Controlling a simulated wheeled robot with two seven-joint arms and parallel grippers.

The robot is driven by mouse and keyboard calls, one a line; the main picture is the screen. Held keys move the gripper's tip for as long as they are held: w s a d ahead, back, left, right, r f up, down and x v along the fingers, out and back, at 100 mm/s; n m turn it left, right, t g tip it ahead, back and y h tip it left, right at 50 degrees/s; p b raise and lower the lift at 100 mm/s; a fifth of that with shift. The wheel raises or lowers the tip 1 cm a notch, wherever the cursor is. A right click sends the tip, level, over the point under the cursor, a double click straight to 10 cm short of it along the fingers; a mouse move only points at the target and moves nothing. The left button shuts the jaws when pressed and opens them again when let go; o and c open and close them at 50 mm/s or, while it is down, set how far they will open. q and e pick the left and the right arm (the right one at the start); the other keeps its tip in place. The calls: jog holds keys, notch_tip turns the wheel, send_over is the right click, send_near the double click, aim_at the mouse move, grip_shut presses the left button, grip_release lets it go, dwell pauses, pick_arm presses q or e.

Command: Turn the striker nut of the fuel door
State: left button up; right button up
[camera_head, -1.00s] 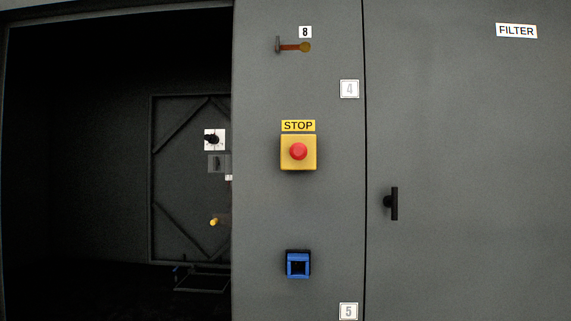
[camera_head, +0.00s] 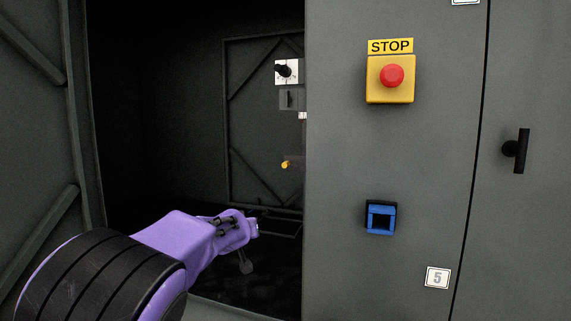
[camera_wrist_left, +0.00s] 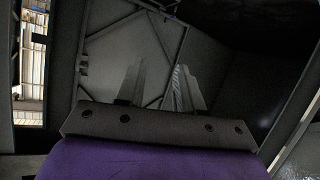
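I cannot make out a striker nut in either view, and no label in view names a fuel door. A dark braced door panel (camera_head: 30,110) stands at the left of the opening in the head view. My left arm reaches in from the lower left, and its purple wrist (camera_head: 190,240) is in front of the dark opening. In the left wrist view the two grey fingers of my left gripper (camera_wrist_left: 158,85) stand apart with nothing between them. Behind them is a braced grey panel (camera_wrist_left: 120,45). My right gripper is in neither view.
The grey cabinet front carries a yellow box with a red STOP button (camera_head: 391,76), a blue square fitting (camera_head: 380,217) and a black handle (camera_head: 517,151). Inside the opening, a black knob on a white plate (camera_head: 287,71) and a small yellow knob (camera_head: 286,164) show.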

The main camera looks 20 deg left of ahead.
pick_arm(q)
jog(key=s+d+r+m+t+h, duration=0.1)
jog(key=d+r+t, duration=0.15)
jog(key=r, duration=0.95)
jog(key=s+d+r+m+t+h, duration=0.1)
jog(key=s+d+r+m, duration=0.15)
jog(key=r, duration=0.85)
jog(key=m+t+h, duration=0.2)
send_near(286, 97)
jog(key=w+p, duration=0.4)
jog(key=p, duration=0.2)
jog(key=w+p, duration=0.3)
jog(key=p, duration=0.4)
jog(key=shift+w+r, duration=0.25)
jog(key=shift+w, duration=0.15)
jog(key=shift+w+d+f+p, duration=0.15)
jog(key=shift+w+p, duration=0.15)
jog(key=shift+w, duration=0.15)
jog(key=shift+s, duration=0.15)
grip_shut()
